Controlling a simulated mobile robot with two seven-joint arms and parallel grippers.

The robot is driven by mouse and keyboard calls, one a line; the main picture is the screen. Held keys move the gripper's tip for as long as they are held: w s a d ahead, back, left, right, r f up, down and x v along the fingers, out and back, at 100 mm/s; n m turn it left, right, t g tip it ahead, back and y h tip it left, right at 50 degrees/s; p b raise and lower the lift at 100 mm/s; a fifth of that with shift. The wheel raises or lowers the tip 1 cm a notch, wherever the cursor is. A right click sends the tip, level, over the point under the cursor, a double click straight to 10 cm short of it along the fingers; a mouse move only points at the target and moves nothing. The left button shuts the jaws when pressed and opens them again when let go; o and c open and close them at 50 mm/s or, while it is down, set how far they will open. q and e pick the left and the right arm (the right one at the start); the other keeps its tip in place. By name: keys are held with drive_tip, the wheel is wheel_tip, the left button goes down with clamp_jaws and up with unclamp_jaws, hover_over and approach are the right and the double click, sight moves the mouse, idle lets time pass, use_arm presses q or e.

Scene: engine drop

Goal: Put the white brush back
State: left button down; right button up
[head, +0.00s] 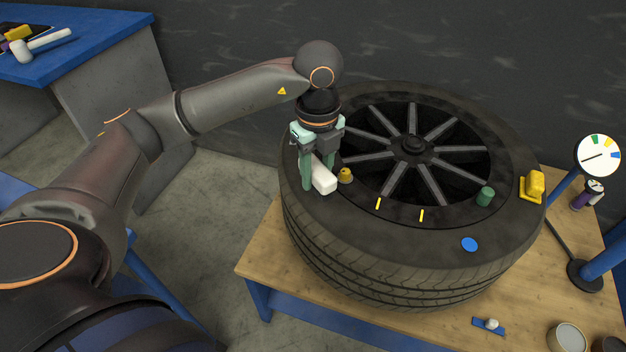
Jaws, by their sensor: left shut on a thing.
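The white brush (324,180) shows as a pale block at the left part of the big black tire (375,273), over its upper sidewall. My left gripper (319,172) points down and is shut on the brush, with a green finger on either side of it. The fingers hide part of the brush. I cannot tell whether the brush touches the tire. My right gripper is not in view.
A brass knob (345,176) is close right of the brush. A green cap (485,197), yellow block (535,186) and blue disc (469,244) are on the tire. The wooden table (262,262) holds a gauge (598,155). A white mallet (40,45) lies on the blue bench (105,30).

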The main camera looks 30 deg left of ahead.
use_arm(q)
drive_tip(key=w+a+f, duration=0.2)
drive_tip(key=w+f, duration=0.1)
drive_tip(key=w+a+f, duration=0.1)
drive_tip(key=f, duration=0.1)
drive_tip(key=shift+w+a+f, duration=0.15)
drive_tip(key=shift+a+f, duration=0.05)
drive_tip(key=shift+a, duration=0.05)
drive_tip(key=f, duration=0.2)
drive_tip(key=w+f, duration=0.1)
drive_tip(key=shift+a+f, duration=0.35)
drive_tip(key=shift+a, duration=0.05)
drive_tip(key=shift+f, duration=0.15)
drive_tip(key=shift+s+f, duration=0.1)
drive_tip(key=shift+f, duration=0.1)
drive_tip(key=shift+c, duration=2.3)
unclamp_jaws()
